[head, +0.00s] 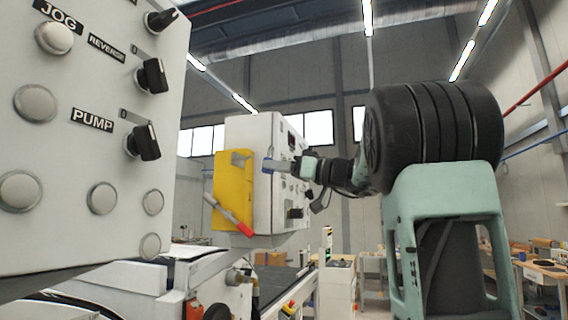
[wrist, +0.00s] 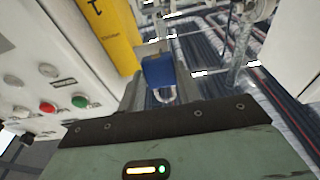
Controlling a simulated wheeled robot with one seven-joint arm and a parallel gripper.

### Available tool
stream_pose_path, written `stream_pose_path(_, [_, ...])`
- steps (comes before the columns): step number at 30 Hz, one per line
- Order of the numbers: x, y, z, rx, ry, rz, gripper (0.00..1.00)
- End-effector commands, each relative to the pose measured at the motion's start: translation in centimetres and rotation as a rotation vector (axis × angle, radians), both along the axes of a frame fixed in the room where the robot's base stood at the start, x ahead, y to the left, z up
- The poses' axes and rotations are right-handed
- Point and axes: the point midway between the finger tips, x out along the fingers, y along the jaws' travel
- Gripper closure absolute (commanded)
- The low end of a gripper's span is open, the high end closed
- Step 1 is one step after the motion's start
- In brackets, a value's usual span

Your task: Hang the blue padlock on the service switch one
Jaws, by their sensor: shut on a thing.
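The blue padlock (head: 267,166) is at the tip of my gripper (head: 279,165), held in the air in front of the grey cabinet's yellow plate. In the wrist view the blue padlock (wrist: 158,71) sits between the fingers, with its silver shackle partly showing below the body. My gripper is shut on it. A yellow plate (head: 231,190) on the cabinet carries a lever with a red end (head: 243,229). I cannot read a label that says whether this is service switch one. The yellow plate (wrist: 104,32) also shows at the upper left of the wrist view, apart from the padlock.
A large control panel (head: 75,200) with JOG, REVERSE and PUMP knobs fills the left foreground. The cabinet (head: 262,134) behind the yellow plate has knobs and buttons, including a red button (wrist: 47,107) and a green button (wrist: 79,102). A workbench (head: 545,270) stands at the right.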

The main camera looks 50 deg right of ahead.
Motion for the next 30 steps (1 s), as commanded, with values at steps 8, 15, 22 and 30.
stream_pose_path(8, [1.5,0.5,0.1,0.002,0.001,0.000,0.89])
stream_pose_path(15, [2.8,0.9,0.0,0.002,0.001,0.000,0.89])
stream_pose_path(22, [4.1,1.4,-0.1,0.001,-0.001,0.000,0.89])
stream_pose_path(30, [5.5,1.9,-0.2,0.003,0.001,0.001,0.89])
